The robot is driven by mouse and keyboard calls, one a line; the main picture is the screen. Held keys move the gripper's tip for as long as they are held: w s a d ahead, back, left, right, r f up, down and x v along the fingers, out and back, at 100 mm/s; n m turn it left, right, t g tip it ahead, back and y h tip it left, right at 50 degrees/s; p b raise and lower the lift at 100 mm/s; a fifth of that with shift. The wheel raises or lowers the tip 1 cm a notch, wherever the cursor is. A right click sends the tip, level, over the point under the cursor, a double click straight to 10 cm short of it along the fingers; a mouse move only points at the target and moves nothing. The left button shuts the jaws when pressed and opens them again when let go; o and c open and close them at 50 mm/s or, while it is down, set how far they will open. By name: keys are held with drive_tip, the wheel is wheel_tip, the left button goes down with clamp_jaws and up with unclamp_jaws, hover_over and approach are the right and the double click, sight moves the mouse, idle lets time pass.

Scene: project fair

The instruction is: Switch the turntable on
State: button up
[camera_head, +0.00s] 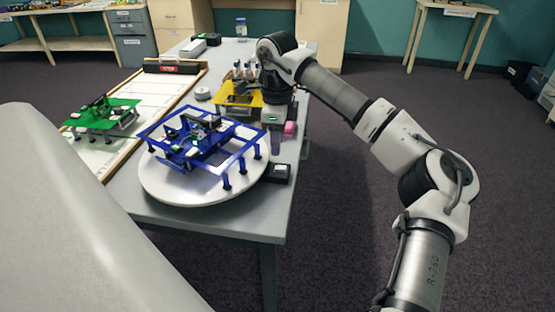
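The turntable (165,187) is a round white disc near the table's front right corner. A blue frame-like model (200,145) stands on it. A small black box (280,173) with a pale top sits at the disc's right edge, by the table's right edge; I cannot make out a switch on it. My gripper (276,153) points down just above and behind this box, to the right of the blue model. Its fingers look like one narrow shape from here, so their gap is hidden, and contact with the box cannot be told.
A yellow model (238,95) stands behind the turntable, close to my gripper. A pink object (290,129) lies behind the fingers. A green model (103,117) stands on a wood-framed white board (150,92) at left. Open carpet (350,230) lies right of the table.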

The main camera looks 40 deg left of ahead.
sight(277, 167)
wheel_tip(277, 167, down, 6)
drive_tip(key=shift+f, duration=0.15)
drive_tip(key=shift+c, duration=0.2)
